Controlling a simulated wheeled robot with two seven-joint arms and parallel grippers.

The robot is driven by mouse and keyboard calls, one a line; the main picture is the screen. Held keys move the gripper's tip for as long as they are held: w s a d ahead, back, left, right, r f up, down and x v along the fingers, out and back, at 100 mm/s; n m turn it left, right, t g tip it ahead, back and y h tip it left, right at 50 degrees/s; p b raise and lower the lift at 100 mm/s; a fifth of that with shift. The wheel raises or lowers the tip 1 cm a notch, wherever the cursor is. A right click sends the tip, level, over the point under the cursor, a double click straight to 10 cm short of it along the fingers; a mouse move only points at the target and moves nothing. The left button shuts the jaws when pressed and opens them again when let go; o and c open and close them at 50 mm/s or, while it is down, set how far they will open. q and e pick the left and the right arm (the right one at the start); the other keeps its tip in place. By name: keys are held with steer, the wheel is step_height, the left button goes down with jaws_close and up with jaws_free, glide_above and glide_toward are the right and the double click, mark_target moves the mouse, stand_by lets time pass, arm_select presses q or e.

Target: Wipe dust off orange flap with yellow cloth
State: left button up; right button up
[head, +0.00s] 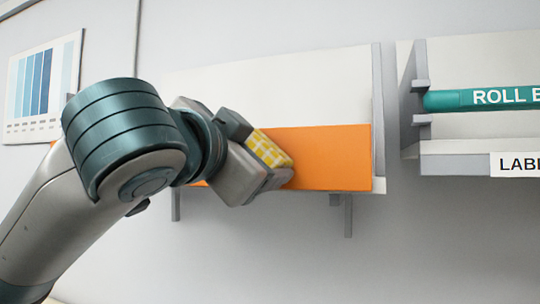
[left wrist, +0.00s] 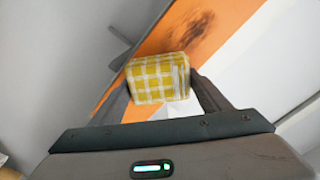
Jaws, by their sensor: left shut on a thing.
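The orange flap (head: 335,157) hangs on the front of a white wall shelf in the head view. My left arm hides its left part. The left wrist view shows the flap (left wrist: 225,22) slanting across the top, with a dark dust smudge (left wrist: 190,35) on it. My left gripper (head: 262,165) is at the flap and is shut on the yellow checked cloth (head: 270,148). The folded cloth (left wrist: 158,80) sits between both fingers in the left wrist view. I cannot tell whether the cloth touches the flap. My right gripper is not in view.
A second shelf (head: 460,148) on the right carries a teal roll (head: 450,100) marked "ROLL B" and a label (head: 515,165). A blue colour chart (head: 35,85) hangs on the wall at the left. Brackets (head: 347,215) stick down below the flap. The wall below is bare.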

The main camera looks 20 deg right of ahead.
arm_select(q)
steer(key=shift+w+a, duration=0.2)
steer(key=shift+a, duration=0.05)
steer(key=shift+w+a, duration=0.1)
steer(key=shift+w+a, duration=0.55)
steer(key=shift+a, duration=0.2)
steer(key=shift+w+a, duration=0.5)
steer(key=shift+a, duration=0.2)
steer(key=shift+w+a, duration=0.55)
steer(key=shift+a, duration=0.25)
steer(key=shift+w+a, duration=0.55)
steer(key=shift+a, duration=0.2)
steer(key=shift+w+a, duration=0.1)
steer(key=shift+w+a, duration=0.55)
steer(key=shift+a, duration=0.2)
steer(key=shift+w+a, duration=0.5)
steer(key=shift+a, duration=0.2)
